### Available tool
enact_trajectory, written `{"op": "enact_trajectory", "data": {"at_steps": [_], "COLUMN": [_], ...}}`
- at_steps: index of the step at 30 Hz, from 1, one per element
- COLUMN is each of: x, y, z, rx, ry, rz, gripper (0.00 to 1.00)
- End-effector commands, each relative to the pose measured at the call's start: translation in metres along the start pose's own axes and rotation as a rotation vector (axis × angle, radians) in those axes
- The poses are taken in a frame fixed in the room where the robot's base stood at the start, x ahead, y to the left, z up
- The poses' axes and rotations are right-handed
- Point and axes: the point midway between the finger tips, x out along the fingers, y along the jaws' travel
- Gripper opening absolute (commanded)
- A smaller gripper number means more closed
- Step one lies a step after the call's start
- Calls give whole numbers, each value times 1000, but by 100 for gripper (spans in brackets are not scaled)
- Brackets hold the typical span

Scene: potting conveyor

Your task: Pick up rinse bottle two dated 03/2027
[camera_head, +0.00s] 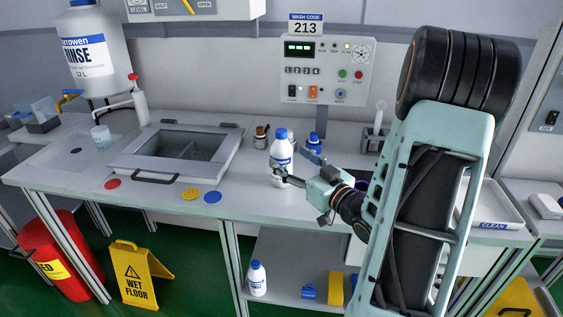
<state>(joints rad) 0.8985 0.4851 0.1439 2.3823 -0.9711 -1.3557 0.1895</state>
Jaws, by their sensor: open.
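A white bottle with a blue cap and blue label band (281,152) stands upright on the white counter, right of the sink. A similar white bottle with a blue cap (257,279) stands on the low shelf under the counter. No number or date can be read on either, so I cannot tell which is rinse bottle two dated 03/2027. My gripper (291,166) is open at the lower part of the counter bottle. One finger shows at its front; whether the fingers touch it is unclear.
A blue-capped container (314,142) and a small brown bottle (261,134) stand close behind the counter bottle. The sink (127,163) is to the left, the control panel (327,71) behind. Coloured discs (191,194) lie near the front edge. A CLEAN tray (494,224) is right.

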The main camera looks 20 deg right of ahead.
Motion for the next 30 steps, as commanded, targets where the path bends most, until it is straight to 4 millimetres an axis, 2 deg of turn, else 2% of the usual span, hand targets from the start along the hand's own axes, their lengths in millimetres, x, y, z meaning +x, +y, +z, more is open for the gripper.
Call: {"op": "enact_trajectory", "data": {"at_steps": [6, 9, 18, 30], "x": [33, 44, 48, 48], "y": [-2, -1, -1, -1], "z": [3, 3, 3, 3], "rx": [-1, 0, 0, 0], "ry": [1, 1, -1, 0], "rz": [-3, -1, 0, 0], "gripper": [64, 64, 64, 20]}}
